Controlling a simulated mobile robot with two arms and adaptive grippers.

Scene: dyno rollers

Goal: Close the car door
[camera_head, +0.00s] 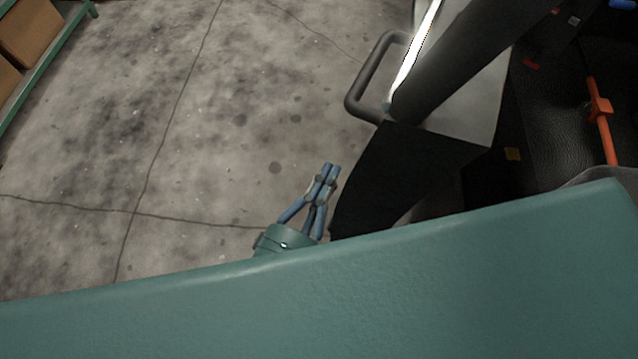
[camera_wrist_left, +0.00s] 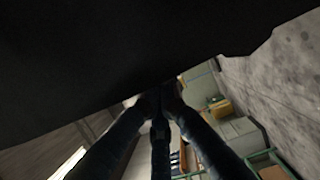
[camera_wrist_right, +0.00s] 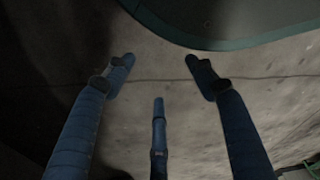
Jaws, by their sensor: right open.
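A dark panel (camera_head: 405,170), which looks like part of the car door, stands right of centre in the head view. A grey loop handle (camera_head: 372,78) and a bright strip (camera_head: 415,48) are at its far end. My left gripper (camera_head: 331,169) is left of the panel, its blue fingertips together with nothing seen between them. In the left wrist view a black surface (camera_wrist_left: 110,45) fills the top, close by the fingers; I cannot tell whether they touch. My right gripper (camera_wrist_right: 160,66) is open and empty in the right wrist view, with floor behind it.
The car's dark interior (camera_head: 550,120) with an orange-red lever (camera_head: 600,110) is on the right. A shelf with cardboard boxes (camera_head: 28,30) stands at the far left. Concrete floor (camera_head: 200,130) between shelf and panel is clear.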

